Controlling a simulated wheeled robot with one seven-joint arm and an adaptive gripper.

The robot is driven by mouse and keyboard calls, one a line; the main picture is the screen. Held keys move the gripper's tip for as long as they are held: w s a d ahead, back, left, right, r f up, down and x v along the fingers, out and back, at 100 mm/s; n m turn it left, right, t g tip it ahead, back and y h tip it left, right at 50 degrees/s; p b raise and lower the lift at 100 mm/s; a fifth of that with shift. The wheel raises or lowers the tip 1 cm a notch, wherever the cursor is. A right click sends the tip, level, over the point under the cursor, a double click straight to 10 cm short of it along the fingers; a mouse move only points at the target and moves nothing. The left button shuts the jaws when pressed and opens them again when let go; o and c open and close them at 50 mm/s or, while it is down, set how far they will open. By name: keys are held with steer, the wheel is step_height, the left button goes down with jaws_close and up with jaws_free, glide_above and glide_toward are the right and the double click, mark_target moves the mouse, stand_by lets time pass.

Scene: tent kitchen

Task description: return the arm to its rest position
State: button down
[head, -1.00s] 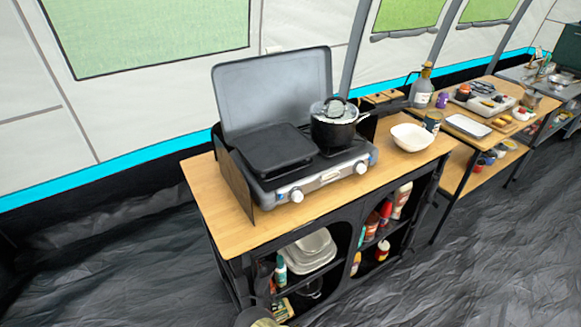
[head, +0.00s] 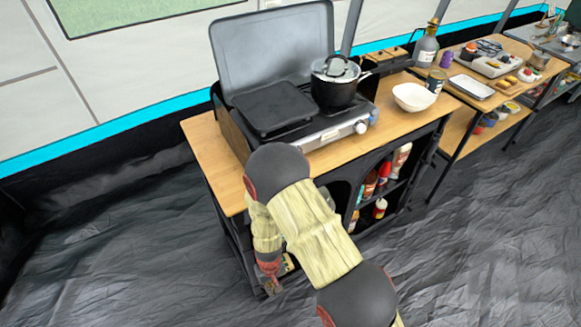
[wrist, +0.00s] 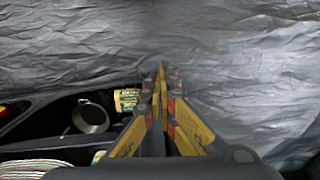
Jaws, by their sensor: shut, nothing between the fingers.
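My gripper (head: 271,286) points down in front of the left end of the kitchen stand (head: 207,148), low by its open shelves. My arm is folded in front of the stand and hides part of the stove front and the left shelf opening. In the wrist view my gripper (wrist: 162,75) has its yellow and black fingers together, with nothing between them. The dark floor sheet lies beyond the fingertips.
A two-burner stove (head: 330,132) with raised lid holds a lidded black pot (head: 335,92). A white bowl (head: 413,97) stands to its right. In the wrist view, a yellow-green box (wrist: 126,99) and a metal pan (wrist: 91,117) sit left of the fingers. Floor left is clear.

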steer(key=s+d+r+m+t+p, duration=0.1)
steer(key=d+r, duration=0.7)
steer(key=r, duration=1.2)
steer(key=s+d+r+m+t+p, duration=0.2)
steer(key=s+d+r, duration=0.3)
steer(key=r, duration=1.5)
steer(key=s+d+r+m+t+p, duration=0.2)
steer(key=d+r, duration=1.1)
steer(key=r, duration=0.7)
steer(key=shift+s+r+t, duration=0.15)
steer(key=shift+s+t, duration=0.65)
steer(key=shift+s, duration=0.3)
